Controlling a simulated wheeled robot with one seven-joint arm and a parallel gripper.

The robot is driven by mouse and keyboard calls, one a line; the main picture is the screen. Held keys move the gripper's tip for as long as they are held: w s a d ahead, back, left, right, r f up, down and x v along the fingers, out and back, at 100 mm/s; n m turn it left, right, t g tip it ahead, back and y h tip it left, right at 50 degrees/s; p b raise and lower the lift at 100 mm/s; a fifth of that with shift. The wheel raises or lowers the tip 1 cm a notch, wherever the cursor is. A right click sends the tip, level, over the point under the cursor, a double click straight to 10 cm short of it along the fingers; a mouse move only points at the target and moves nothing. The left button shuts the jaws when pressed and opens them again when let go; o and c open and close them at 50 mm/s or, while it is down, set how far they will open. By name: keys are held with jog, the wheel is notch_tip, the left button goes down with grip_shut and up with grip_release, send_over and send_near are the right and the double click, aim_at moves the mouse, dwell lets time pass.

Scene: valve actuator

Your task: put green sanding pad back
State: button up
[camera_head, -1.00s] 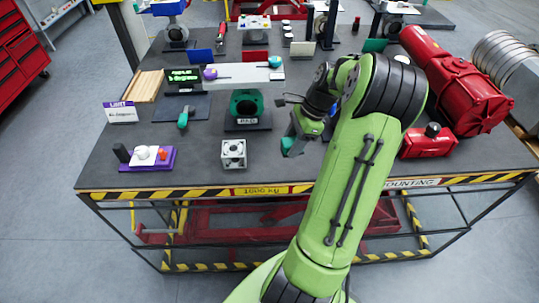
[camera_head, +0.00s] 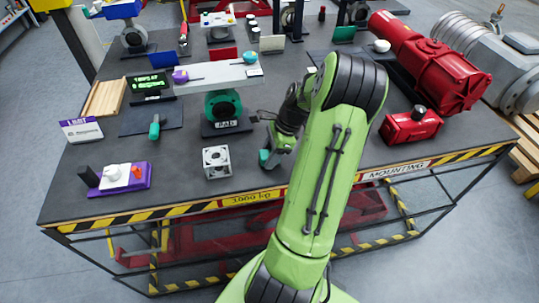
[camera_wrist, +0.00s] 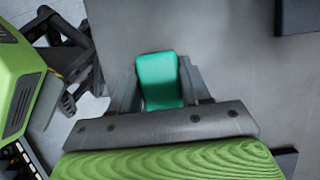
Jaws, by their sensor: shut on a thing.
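The green sanding pad (camera_wrist: 158,80) is between the two fingers of my gripper (camera_wrist: 160,88) in the wrist view, and the gripper is shut on it. In the head view my gripper (camera_head: 272,157) is low over the front middle of the dark table (camera_head: 185,183), and a teal bit of the pad (camera_head: 264,157) shows at its left side. I cannot tell whether the pad touches the table. A stand marked PAD (camera_head: 228,124), with a teal-green ring above its dark base, is just left of and behind my gripper. The ring's middle is dark.
A grey cube with holes (camera_head: 216,162) stands left of my gripper, near the front edge. A white bar (camera_head: 215,76) spans behind the stand. A teal-handled tool (camera_head: 154,127) lies on a dark mat at left. A red box (camera_head: 411,125) and large red actuator (camera_head: 428,66) are at right.

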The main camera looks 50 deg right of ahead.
jog(key=o, duration=1)
jog(key=shift+f, duration=0.1)
